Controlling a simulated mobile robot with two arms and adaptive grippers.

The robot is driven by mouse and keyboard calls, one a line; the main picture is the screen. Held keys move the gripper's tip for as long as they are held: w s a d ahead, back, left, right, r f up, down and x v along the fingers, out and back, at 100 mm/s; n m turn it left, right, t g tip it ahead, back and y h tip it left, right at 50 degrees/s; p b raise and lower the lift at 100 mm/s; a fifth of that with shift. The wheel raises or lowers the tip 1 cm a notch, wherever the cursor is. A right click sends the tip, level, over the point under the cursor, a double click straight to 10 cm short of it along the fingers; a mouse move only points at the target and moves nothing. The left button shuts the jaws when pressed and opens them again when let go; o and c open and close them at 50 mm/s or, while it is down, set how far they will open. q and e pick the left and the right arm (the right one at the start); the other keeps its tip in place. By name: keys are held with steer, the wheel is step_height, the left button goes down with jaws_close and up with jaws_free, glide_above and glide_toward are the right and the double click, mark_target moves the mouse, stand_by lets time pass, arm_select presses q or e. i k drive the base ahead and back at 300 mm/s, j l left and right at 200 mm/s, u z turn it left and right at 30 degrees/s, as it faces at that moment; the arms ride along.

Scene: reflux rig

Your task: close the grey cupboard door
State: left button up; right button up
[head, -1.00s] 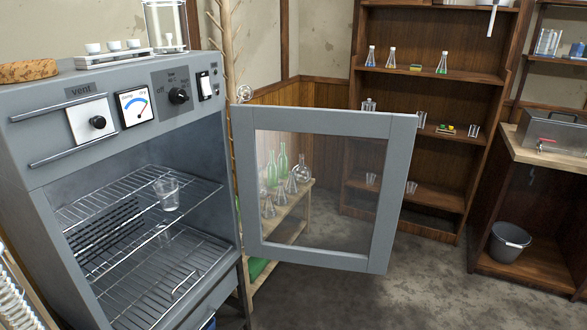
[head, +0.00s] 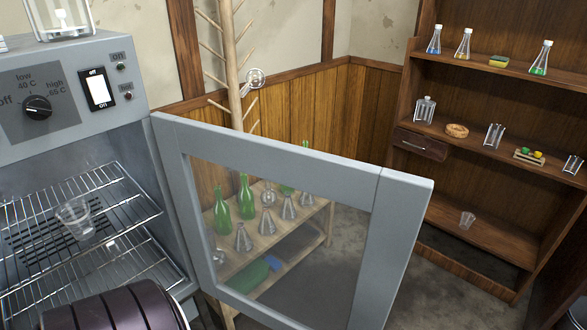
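The grey cupboard door (head: 398,232) has a grey frame around a clear pane. It stands wide open, hinged at the right side of the grey cupboard (head: 150,143) and swung out to the right. Inside the cupboard are wire shelves (head: 92,190), with a clear beaker (head: 76,216) on the upper one. A dark rounded part of my own arm shows at the bottom left, in front of the cupboard opening. Neither gripper's fingers show in the head view.
A low wooden rack (head: 312,232) with green bottles and flasks stands behind the door, seen partly through the pane. A wooden drying stand (head: 230,60) rises beside the cupboard. A brown shelf unit (head: 425,72) with glassware is at the right. Bare floor shows between door and shelf unit.

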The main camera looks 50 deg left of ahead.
mark_target(397, 202)
steer(key=i+l+u, duration=0.1)
steer(key=i+u, duration=0.15)
steer(key=u, duration=0.15)
steer(key=i+l+u, duration=0.2)
steer(key=u, duration=0.2)
steer(key=i+l+u, duration=0.25)
steer(key=u, duration=0.2)
steer(key=i+l+u, duration=0.2)
steer(key=l+u, duration=0.2)
steer(key=i+l+u, duration=0.1)
steer(key=u, duration=0.3)
steer(key=i+l+u, duration=0.1)
steer(key=u, duration=0.3)
steer(key=l+u, duration=0.4)
steer(key=i+l+u, duration=0.1)
steer(key=u, duration=0.3)
steer(key=l+u, duration=0.25)
steer(key=u, duration=0.15)
steer(key=l+u, duration=0.55)
steer(key=l, duration=0.1)
